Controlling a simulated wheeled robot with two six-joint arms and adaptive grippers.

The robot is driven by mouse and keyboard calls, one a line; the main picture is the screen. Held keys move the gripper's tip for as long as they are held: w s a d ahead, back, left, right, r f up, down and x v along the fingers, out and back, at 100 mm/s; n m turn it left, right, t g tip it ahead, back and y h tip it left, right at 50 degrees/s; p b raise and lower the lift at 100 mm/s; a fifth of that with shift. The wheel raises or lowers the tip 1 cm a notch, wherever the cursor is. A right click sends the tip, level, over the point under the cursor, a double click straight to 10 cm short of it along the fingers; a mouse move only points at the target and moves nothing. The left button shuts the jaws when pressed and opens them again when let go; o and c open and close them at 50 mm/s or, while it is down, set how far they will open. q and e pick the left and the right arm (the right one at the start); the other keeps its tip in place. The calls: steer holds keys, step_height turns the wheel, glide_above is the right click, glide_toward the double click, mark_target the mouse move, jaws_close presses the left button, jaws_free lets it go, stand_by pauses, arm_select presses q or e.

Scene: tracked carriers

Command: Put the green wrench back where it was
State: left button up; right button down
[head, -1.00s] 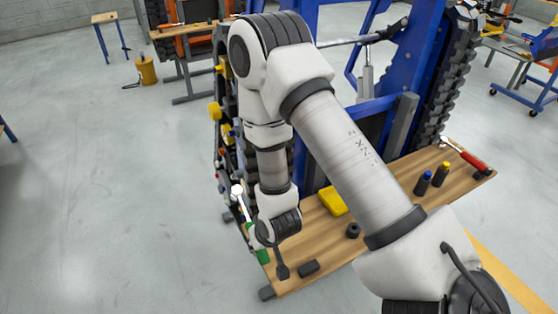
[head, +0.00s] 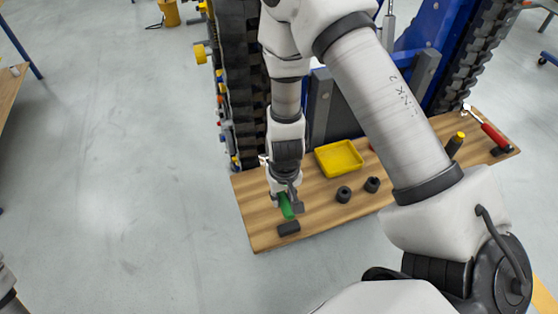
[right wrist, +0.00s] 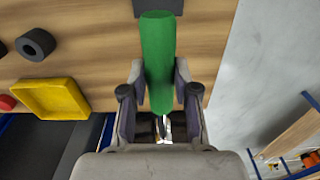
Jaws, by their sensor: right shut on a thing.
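The green wrench's handle (head: 286,206) shows over the left front part of the wooden bench top (head: 256,232). My right gripper (head: 284,194) is shut on it. In the right wrist view the green handle (right wrist: 157,55) runs between the two fingers of my right gripper (right wrist: 158,92), and a bit of shiny metal shows below it. I cannot tell whether the wrench touches the bench. My left gripper is out of view.
A yellow tray (head: 338,158) and two black rings (head: 343,194) (head: 372,184) are right of the gripper. A yellow-capped dark bottle (head: 455,143) and a red-handled tool (head: 494,134) are farther right. The tracked machine (head: 240,75) stands behind. Open floor (head: 130,190) lies left.

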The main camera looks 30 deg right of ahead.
step_height(320, 180, down, 5)
steer(key=shift+w+d+r+b, duration=0.1)
steer(key=shift+r+b, duration=0.05)
steer(key=shift+b, duration=0.2)
steer(key=shift+f, duration=0.3)
steer(key=c, duration=0.9)
jaws_free()
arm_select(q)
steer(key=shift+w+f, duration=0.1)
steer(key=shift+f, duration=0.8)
arm_select(e)
steer(key=shift+r, duration=0.1)
